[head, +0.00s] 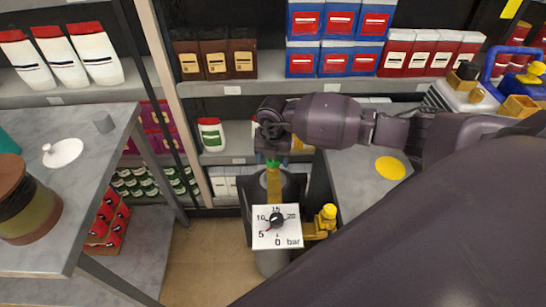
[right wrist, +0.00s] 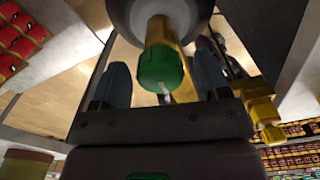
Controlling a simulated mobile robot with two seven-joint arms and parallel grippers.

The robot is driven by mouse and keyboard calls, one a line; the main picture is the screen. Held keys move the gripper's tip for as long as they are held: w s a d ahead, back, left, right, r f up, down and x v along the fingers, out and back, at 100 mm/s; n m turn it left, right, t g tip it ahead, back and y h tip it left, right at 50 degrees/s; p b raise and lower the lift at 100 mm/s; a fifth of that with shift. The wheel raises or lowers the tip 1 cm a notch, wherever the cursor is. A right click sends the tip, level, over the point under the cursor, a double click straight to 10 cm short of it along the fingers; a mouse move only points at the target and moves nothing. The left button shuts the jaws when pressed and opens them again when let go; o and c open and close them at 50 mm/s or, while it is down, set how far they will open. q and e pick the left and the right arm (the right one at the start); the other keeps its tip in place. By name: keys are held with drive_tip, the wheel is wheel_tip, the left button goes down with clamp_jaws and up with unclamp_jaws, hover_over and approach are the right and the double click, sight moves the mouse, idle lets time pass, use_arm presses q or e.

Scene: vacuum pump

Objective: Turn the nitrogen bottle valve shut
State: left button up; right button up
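The nitrogen bottle (head: 270,263) stands upright on the floor between the two tables, its body partly hidden by a square gauge (head: 276,227). A brass neck (head: 274,186) rises from it to a green valve knob (head: 272,163). My right gripper (head: 272,152) is right over the knob, pointing down. In the right wrist view the green knob (right wrist: 160,70) sits between the two fingers of my right gripper (right wrist: 163,60), with a gap on each side, so the gripper is open. A white mark shows on the knob. My left gripper is not in view.
A yellow side fitting (head: 326,219) sticks out to the right of the gauge. A grey table (head: 355,185) with a yellow disc (head: 390,168) stands to the right, another table (head: 105,160) to the left. Loaded shelves (head: 235,88) stand close behind the bottle.

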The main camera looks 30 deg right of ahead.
wheel_tip(320, 180, up, 11)
idle(0.7)
drive_tip(key=shift+f, duration=0.1)
idle(0.4)
